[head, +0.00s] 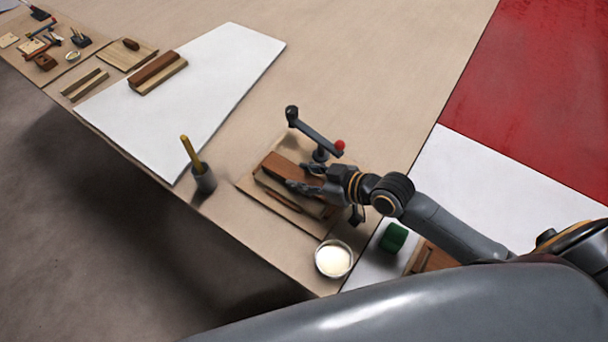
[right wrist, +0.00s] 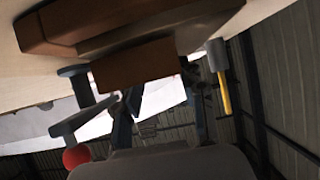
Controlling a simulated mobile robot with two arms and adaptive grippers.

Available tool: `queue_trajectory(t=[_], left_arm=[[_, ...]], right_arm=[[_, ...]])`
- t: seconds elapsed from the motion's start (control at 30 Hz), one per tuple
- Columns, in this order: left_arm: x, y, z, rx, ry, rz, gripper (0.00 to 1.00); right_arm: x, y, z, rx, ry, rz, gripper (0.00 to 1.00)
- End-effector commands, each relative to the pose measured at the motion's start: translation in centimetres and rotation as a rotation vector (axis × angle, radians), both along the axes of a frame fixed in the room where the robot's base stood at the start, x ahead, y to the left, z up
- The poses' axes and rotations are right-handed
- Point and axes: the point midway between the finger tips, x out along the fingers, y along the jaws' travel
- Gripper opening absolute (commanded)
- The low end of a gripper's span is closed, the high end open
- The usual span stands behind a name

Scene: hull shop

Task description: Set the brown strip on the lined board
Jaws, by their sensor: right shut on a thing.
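My right gripper (head: 304,178) is shut on a brown strip (head: 279,165) at a wooden board (head: 250,187) near the table's front edge. In the right wrist view the strip's reddish-brown end (right wrist: 140,65) shows between the dark fingers (right wrist: 160,105). A pale wood strip lies right beside or under the held strip; I cannot tell whether the two touch. The lines of the board are too small to make out, and the gripper hides part of it. My left gripper is not in view.
A clamp arm with a red knob (head: 339,145) stands just behind the board. A white sheet (head: 225,60) bears another brown and pale strip pair (head: 155,70).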

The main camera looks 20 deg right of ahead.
Motion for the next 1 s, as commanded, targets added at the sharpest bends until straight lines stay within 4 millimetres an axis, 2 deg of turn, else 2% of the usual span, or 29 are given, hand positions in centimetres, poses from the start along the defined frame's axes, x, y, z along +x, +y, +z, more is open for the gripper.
queue_trajectory(t=[0.1, 0.13, 0.2, 0.23, 0.63, 0.77, 1.0], left_arm=[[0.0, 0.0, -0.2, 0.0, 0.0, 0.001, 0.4], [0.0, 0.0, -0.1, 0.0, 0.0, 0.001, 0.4], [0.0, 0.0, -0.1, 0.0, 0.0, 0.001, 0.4], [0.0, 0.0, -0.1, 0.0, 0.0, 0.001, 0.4], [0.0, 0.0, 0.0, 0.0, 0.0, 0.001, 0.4], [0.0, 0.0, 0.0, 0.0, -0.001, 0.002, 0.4], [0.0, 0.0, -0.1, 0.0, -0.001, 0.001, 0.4]], right_arm=[[0.0, 0.0, -0.3, 0.0, 0.0, 0.0, 0.07], [0.0, 0.0, -0.2, -0.001, 0.001, 0.0, 0.47], [0.0, 0.0, -0.2, -0.001, 0.001, 0.0, 0.61], [0.0, 0.0, -0.2, -0.001, 0.001, 0.0, 0.64], [-0.3, -0.3, 0.1, -0.002, 0.001, 0.0, 0.64], [-1.7, -1.4, 1.0, -0.005, 0.003, 0.001, 0.64], [-5.4, -4.4, 3.5, -0.006, 0.005, 0.002, 0.64]])
